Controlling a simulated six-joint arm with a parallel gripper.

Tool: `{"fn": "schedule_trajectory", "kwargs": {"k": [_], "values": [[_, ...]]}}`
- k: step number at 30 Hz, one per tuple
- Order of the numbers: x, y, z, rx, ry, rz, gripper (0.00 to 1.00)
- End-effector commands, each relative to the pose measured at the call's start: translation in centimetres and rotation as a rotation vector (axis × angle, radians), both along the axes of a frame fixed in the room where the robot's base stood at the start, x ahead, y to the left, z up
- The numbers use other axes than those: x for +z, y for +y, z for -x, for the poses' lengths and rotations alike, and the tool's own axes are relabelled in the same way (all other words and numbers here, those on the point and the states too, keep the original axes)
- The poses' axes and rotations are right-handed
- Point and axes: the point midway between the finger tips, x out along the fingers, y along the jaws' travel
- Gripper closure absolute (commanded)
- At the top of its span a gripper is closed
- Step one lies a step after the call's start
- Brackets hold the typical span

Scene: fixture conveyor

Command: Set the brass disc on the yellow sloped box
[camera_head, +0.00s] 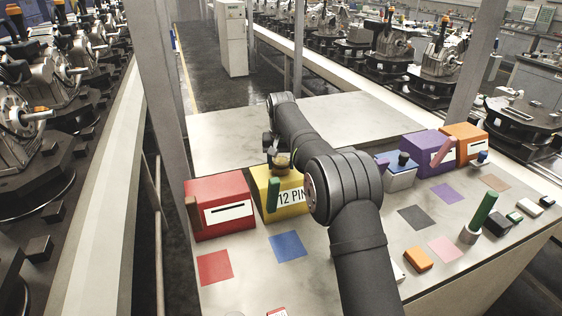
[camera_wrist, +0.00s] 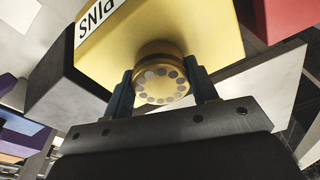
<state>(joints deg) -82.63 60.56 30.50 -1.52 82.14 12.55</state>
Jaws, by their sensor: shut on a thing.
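The yellow sloped box (camera_head: 288,207) stands at the back of the table beside the red box, with a label reading "12 PIN" in the head view. In the wrist view the yellow box (camera_wrist: 205,32) fills the top middle. My gripper (camera_wrist: 162,88) is shut on the brass disc (camera_wrist: 160,82), with one finger on each side of it. The disc has a ring of grey dots on its face. In the head view the disc (camera_head: 281,160) shows at the top of the yellow box; I cannot tell whether it touches the box. My arm hides part of the box's right side.
A red box (camera_head: 218,188) stands close on the left. Purple (camera_head: 428,150) and orange (camera_head: 466,140) boxes stand at the back right. A green cylinder (camera_head: 484,210) stands in a grey holder at the right. Flat coloured squares and small blocks lie on the table.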

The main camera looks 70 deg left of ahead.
Motion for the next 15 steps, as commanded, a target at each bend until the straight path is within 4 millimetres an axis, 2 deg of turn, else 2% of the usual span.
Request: {"fn": "schedule_trajectory", "kwargs": {"k": [11, 12, 15], "values": [[-0.55, 0.01, 0.00, 0.000, 0.000, 0.000, 0.80], [-0.58, 0.00, 0.00, 0.000, 0.000, 0.000, 0.45], [-0.56, 0.01, 0.00, 0.000, 0.000, 0.000, 0.25]]}}
